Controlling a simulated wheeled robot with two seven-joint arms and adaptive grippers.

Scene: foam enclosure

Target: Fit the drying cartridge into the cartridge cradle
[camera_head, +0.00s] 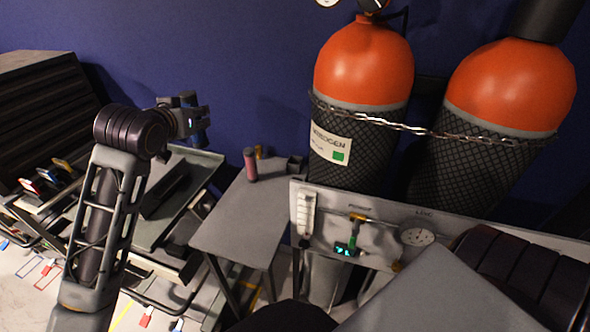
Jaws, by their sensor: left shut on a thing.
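My left gripper (192,117) is raised at the upper left, in front of the blue wall and left of the small grey table. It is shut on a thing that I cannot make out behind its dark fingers. A mauve cylinder with dark ends (250,164) stands upright on the table, apart from my gripper; it may be the drying cartridge. A small dark open block (295,164) sits at the table's back right corner; I cannot tell whether it is the cartridge cradle. My right gripper is out of view.
A tool cart (200,158) stands left.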

